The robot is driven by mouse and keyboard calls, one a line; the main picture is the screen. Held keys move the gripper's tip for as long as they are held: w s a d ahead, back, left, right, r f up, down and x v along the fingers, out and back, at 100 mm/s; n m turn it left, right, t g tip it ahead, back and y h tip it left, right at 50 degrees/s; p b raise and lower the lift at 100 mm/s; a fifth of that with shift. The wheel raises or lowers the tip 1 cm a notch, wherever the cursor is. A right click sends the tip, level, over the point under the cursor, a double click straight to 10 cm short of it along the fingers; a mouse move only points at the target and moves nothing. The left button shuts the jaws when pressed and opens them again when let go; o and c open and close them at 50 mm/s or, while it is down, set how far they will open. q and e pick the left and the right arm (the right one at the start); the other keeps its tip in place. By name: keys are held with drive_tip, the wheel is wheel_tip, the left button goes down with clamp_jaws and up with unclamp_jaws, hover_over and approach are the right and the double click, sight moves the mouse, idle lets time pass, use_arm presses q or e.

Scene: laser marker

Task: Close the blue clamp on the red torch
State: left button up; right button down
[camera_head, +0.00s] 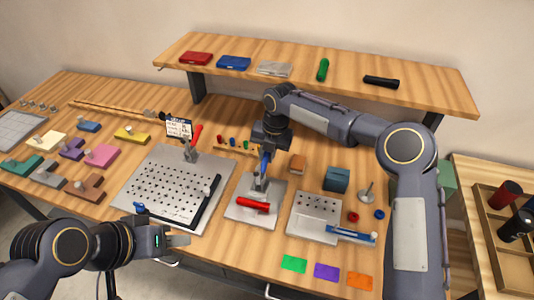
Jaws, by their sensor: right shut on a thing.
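The red torch (253,205) lies across a grey metal plate (270,210) at the front middle of the bench. The blue clamp (265,166) stands on the same plate just behind the torch, its blue handle pointing up. My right gripper (266,154) comes down from above and is shut on the blue handle. The gripper partly hides the handle's top, and I cannot tell whether the clamp presses on the torch. My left gripper (181,239) is at the bench's front edge, left of the torch and apart from it; its finger gap is unclear.
A perforated plate (150,185) with a red-handled clamp (195,136) stands left of the torch plate. A smaller holed plate (315,208) with a blue bar (350,235) is on the right. A raised shelf (420,98) runs along the back.

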sight(264, 159)
drive_tip(key=shift+w, duration=0.1)
drive_tip(key=s+t+b, duration=0.1)
drive_tip(key=b, duration=0.2)
drive_tip(key=r+t+b, duration=0.1)
drive_tip(key=t+b, duration=0.1)
drive_tip(key=s+r+t+h+b, duration=0.1)
drive_tip(key=t+b, duration=0.1)
drive_tip(key=b, duration=0.1)
drive_tip(key=shift+s+a+n+b, duration=0.3)
drive_tip(key=shift+b, duration=0.05)
drive_tip(key=shift+s+r+t+b, duration=0.4)
drive_tip(key=shift+t+b, duration=0.6)
drive_tip(key=shift+b, duration=0.05)
drive_tip(key=shift+r, duration=0.1)
drive_tip(key=c, duration=1.6)
unclamp_jaws()
drive_tip(key=shift+o, duration=1.3)
drive_tip(key=shift+s+f, duration=0.1)
drive_tip(key=shift+f, duration=0.1)
drive_tip(key=v, duration=0.7)
drive_tip(key=shift+s+r, duration=0.2)
drive_tip(key=shift+r, duration=0.2)
drive_tip(key=shift+a, duration=0.15)
